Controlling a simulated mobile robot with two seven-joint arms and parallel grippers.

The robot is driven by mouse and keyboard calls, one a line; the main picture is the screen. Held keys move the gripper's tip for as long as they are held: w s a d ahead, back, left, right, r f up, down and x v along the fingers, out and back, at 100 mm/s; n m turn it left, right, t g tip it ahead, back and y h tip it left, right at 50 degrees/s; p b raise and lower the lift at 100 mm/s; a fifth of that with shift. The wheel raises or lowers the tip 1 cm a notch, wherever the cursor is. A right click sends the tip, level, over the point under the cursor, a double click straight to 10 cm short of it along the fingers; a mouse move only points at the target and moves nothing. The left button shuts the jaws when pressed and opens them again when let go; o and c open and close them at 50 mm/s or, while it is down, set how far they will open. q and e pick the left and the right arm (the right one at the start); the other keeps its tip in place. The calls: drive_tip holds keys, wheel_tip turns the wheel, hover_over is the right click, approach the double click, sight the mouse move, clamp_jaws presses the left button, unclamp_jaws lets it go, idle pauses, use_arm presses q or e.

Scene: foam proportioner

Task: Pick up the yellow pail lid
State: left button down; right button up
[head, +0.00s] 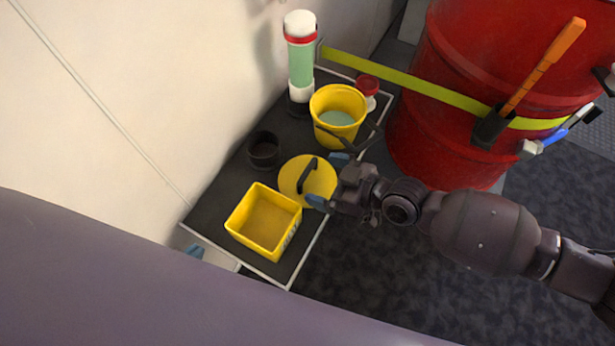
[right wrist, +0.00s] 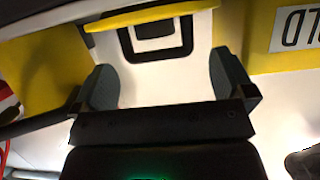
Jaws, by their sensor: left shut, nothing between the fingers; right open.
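The yellow pail lid (head: 296,183) is a flat yellow disc with a black arched handle (head: 306,177), lying on the dark table between the pail and the yellow box. In the right wrist view the lid (right wrist: 150,15) shows edge-on at the top, its handle (right wrist: 155,57) seen between the fingertips. My right gripper (head: 328,182) is open at the lid's right side, fingers spread either side of the handle and not closed on it; it also shows in the right wrist view (right wrist: 164,78).
A yellow open box (head: 264,219) stands near the lid. A yellow pail (head: 338,112) with green contents, a black cup (head: 263,149), a green-and-white cylinder (head: 301,62) and a red-topped item (head: 368,85) stand around. A red drum (head: 440,130) is right; a white wall (head: 120,110) is left.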

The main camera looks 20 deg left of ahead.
sight(308, 173)
drive_tip(key=shift+x, duration=2.65)
drive_tip(key=shift+w+r, duration=0.1)
drive_tip(key=shift+w, duration=0.1)
drive_tip(key=c, duration=0.7)
